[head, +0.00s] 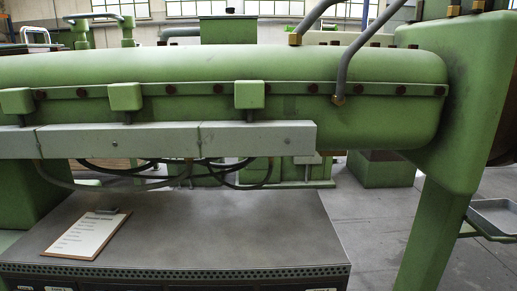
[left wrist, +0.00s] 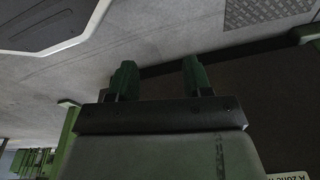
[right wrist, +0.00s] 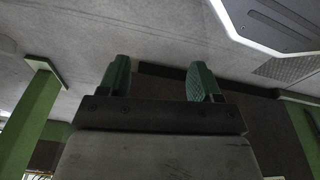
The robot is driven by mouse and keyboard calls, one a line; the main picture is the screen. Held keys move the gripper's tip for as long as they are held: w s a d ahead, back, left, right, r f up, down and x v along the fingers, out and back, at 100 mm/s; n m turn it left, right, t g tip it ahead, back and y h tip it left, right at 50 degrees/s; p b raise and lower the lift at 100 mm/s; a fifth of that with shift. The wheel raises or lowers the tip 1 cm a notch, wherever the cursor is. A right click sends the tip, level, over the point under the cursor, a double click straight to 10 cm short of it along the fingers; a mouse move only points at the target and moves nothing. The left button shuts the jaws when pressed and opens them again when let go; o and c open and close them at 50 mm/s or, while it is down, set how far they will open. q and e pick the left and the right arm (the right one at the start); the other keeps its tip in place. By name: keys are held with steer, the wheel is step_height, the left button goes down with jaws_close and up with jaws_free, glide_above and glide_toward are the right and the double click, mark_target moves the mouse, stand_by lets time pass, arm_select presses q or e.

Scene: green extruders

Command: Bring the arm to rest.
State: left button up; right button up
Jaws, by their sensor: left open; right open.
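My left gripper (left wrist: 156,80) shows in the left wrist view with its two green fingers wide apart. Nothing is between them. Grey floor and a dark surface lie beyond the fingertips. My right gripper (right wrist: 155,78) shows in the right wrist view, also with its green fingers apart and empty. Grey floor and a dark edge lie beyond it. Neither gripper nor arm shows in the head view.
A long green extruder (head: 220,70) spans the head view, with a green support leg (head: 435,235) at right. Below it, a grey cabinet top (head: 220,230) bears a clipboard (head: 87,234). A metal tray (head: 494,216) is at far right. Floor shows between cabinet and leg.

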arm_select(q)
steer(key=s+a+g+p, duration=0.1)
steer(key=s+a+p, duration=0.1)
steer(key=s+p, duration=1.1)
steer(key=s, duration=0.2)
steer(key=shift+s+a, duration=0.3)
steer(key=shift+a, duration=0.1)
arm_select(e)
steer(key=s+d+g, duration=0.1)
steer(key=s+d, duration=0.1)
steer(key=s, duration=1.3)
steer(key=shift+s+d, duration=0.3)
steer(key=shift+d, duration=0.05)
